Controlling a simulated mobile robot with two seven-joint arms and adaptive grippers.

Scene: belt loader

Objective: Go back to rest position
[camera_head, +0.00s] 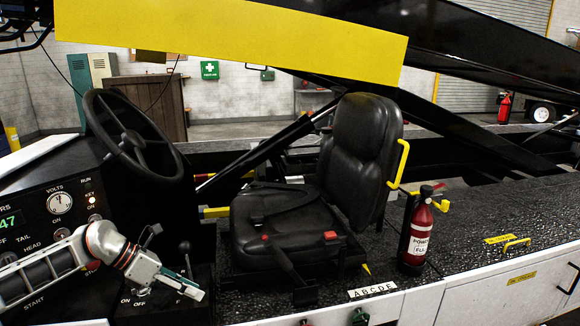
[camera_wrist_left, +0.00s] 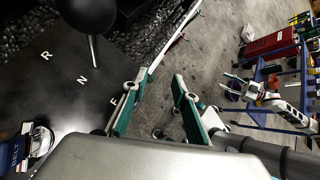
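My left gripper (camera_head: 192,286) is in front of the dash, just by the gear lever (camera_head: 184,248). In the left wrist view its two teal fingers (camera_wrist_left: 155,88) stand apart with nothing between them. The lever's round black knob (camera_wrist_left: 92,18) is beyond the left finger, apart from it, over a plate marked R, N and F. My right gripper (camera_wrist_left: 236,86) shows small at the right of the left wrist view, its fingers apart and empty. In the head view only what look like its fingertips (camera_head: 333,320) show at the bottom edge.
The steering wheel (camera_head: 133,136) and dash panel (camera_head: 45,222) are at the left. A black seat (camera_head: 290,225) with a yellow armrest and a red fire extinguisher (camera_head: 415,238) stand to the right. A blue cart (camera_wrist_left: 262,72) stands on the floor near my right arm.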

